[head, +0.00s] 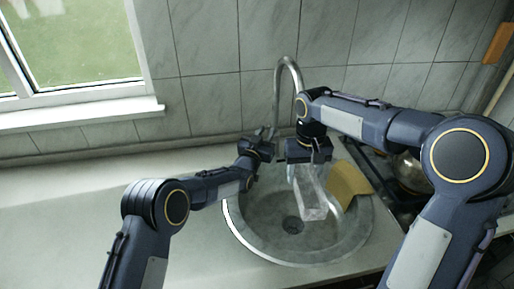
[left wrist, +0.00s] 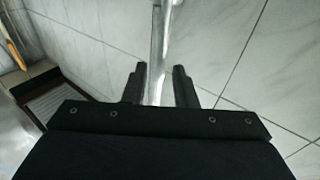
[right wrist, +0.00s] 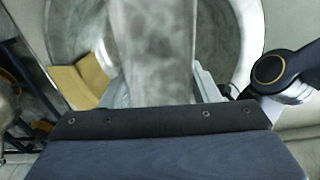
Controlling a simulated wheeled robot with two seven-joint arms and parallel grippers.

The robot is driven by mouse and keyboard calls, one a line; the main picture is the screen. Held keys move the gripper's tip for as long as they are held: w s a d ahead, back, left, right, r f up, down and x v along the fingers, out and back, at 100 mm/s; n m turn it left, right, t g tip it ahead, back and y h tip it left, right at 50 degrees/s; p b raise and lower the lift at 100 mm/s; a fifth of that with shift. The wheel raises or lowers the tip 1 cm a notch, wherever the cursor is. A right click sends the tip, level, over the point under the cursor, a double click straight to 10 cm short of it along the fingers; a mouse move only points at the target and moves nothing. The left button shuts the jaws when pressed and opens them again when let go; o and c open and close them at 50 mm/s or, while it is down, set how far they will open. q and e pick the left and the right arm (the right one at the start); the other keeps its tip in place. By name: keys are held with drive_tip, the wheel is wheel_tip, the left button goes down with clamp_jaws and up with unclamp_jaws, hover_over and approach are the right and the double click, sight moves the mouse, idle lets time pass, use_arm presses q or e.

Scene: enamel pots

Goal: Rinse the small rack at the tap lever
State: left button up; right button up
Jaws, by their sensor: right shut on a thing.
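The small rack (head: 312,196), a pale, translucent long piece, hangs tilted over the sink bowl (head: 262,222). My right gripper (head: 306,160) is shut on its upper end, below the curved tap (head: 277,95). In the right wrist view the rack (right wrist: 152,45) fills the middle between the fingers. My left gripper (head: 268,136) is at the base of the tap. In the left wrist view its fingers (left wrist: 158,88) stand apart on either side of a shiny metal bar (left wrist: 157,50), with gaps visible. I cannot tell the lever from the tap pipe, or whether water runs.
A yellow-brown block (head: 348,183) leans at the right of the sink, close to the rack. A dark hob with a pot (head: 410,172) is further right. The counter (head: 60,215) left of the sink is clear. A tiled wall (head: 210,85) stands close behind the tap.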

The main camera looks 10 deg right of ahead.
use_arm(q)
drive_tip(key=v, duration=0.9)
idle(0.8)
drive_tip(key=shift+c, duration=0.5)
drive_tip(key=shift+c, duration=1.3)
drive_tip(key=shift+s+a+f+n, duration=0.1)
drive_tip(key=shift+f+n, duration=0.05)
drive_tip(key=shift+n, duration=0.35)
clamp_jaws()
drive_tip(key=s+a+f+n, duration=0.2)
drive_tip(key=s+a+n, duration=0.15)
drive_tip(key=n, duration=1.35)
drive_tip(key=x, duration=1.3)
drive_tip(key=shift+w+d+f, duration=0.1)
drive_tip(key=shift+d+f, duration=0.05)
drive_tip(key=shift+d, duration=0.4)
